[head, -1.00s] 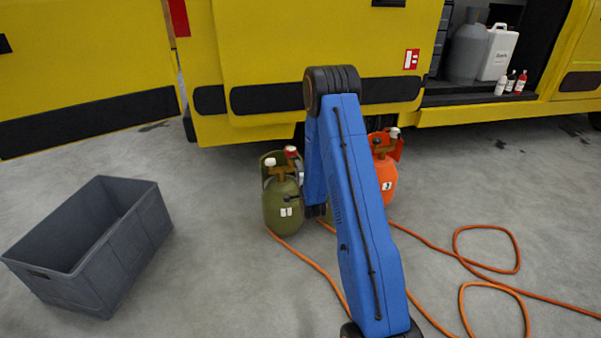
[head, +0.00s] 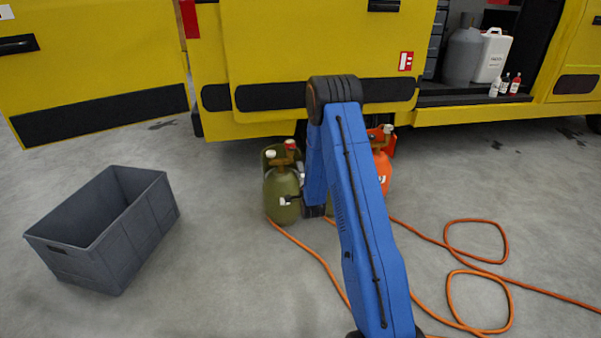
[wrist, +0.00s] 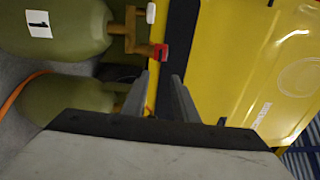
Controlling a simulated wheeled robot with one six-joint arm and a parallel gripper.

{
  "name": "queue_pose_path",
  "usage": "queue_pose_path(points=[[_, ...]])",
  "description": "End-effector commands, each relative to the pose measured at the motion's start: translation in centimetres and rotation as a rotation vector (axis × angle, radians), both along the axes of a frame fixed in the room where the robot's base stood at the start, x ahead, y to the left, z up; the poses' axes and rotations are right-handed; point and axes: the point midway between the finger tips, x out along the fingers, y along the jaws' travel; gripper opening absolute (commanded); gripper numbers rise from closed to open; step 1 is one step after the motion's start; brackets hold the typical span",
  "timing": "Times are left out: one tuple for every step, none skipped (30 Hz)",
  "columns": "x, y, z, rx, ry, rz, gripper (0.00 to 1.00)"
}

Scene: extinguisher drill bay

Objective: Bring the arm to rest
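My blue arm (head: 360,210) is raised and folded in the middle of the head view. Its forearm hangs down on the far side, and my gripper is hidden there. In the wrist view my gripper (wrist: 160,77) has its two grey fingers apart, with nothing between them. Beyond the fingers are the yellow vehicle panel and a dark strip. An olive cylinder (wrist: 55,25) with a white label lies left of the fingers, and a second olive one (wrist: 65,103) is below it. The fingers look close to the red-tipped valve (wrist: 160,52); I cannot tell whether they touch.
An olive cylinder (head: 282,192) and an orange one (head: 384,172) stand by the yellow vehicle (head: 310,45), partly behind my arm. Orange hose (head: 478,222) loops over the floor at right. An empty grey crate (head: 118,250) stands at left. Containers (head: 491,55) sit in the open vehicle bay.

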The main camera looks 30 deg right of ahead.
Motion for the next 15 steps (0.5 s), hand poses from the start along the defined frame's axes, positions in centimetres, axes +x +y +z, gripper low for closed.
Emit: queue_pose_path(points=[[0.0, 0.01, -0.01, 0.0, 0.0, 0.0, 0.27], [0.0, 0.0, -0.01, 0.0, 0.0, 0.0, 0.27], [-0.01, 0.0, -0.01, 0.0, 0.0, 0.0, 0.27], [-0.01, 0.0, 0.0, 0.0, 0.0, 0.0, 0.27], [-0.01, 0.0, -0.01, 0.0, 0.0, 0.0, 0.27], [-0.01, 0.0, -0.01, 0.0, 0.0, 0.0, 0.27], [-0.01, 0.01, -0.01, 0.0, 0.0, 0.0, 0.27], [-0.02, 0.02, -0.01, 0.0, 0.0, 0.0, 0.27], [-0.02, 0.02, -0.01, 0.0, 0.0, 0.0, 0.27], [-0.02, 0.02, -0.01, 0.0, 0.0, 0.0, 0.27], [-0.02, 0.01, 0.01, 0.0, 0.0, 0.0, 0.27], [-0.01, 0.04, 0.1, -0.002, 0.001, 0.001, 0.27], [-0.01, 0.09, 0.24, -0.003, 0.004, 0.001, 0.27], [0.01, 0.17, 0.45, -0.007, 0.008, 0.002, 0.27], [0.02, 0.31, 0.89, -0.014, 0.015, 0.004, 0.27]])
